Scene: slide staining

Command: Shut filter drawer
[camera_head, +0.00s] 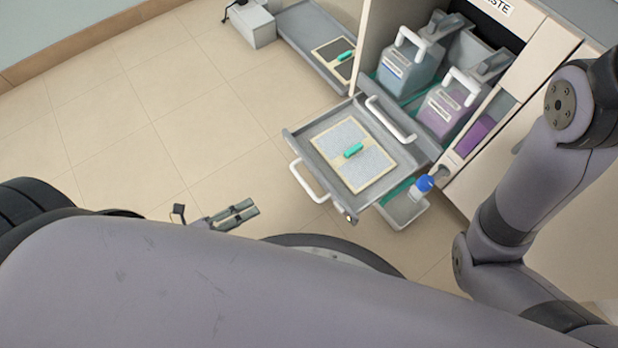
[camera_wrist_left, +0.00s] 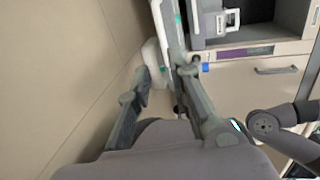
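The filter drawer (camera_head: 310,152) is a grey tray pulled out from the cabinet in the head view. It holds a pale filter pad (camera_head: 368,165) with a green tab and has a white front handle (camera_head: 308,182). My left gripper (camera_head: 253,208) is to the lower left of this handle, apart from it and empty. In the left wrist view the gripper's two fingers (camera_wrist_left: 163,73) stand apart. A white handle and grey drawer edge show beyond them, partly hidden by one finger. My right arm shows at the right, but its gripper is out of view.
Inside the cabinet stand a blue-grey container (camera_head: 400,72) and a purple one (camera_head: 440,112). A blue-capped bottle (camera_head: 420,188) sits in a small tray beside the drawer. Another grey tray (camera_head: 305,25) extends behind. The tiled floor (camera_head: 170,110) at left is clear.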

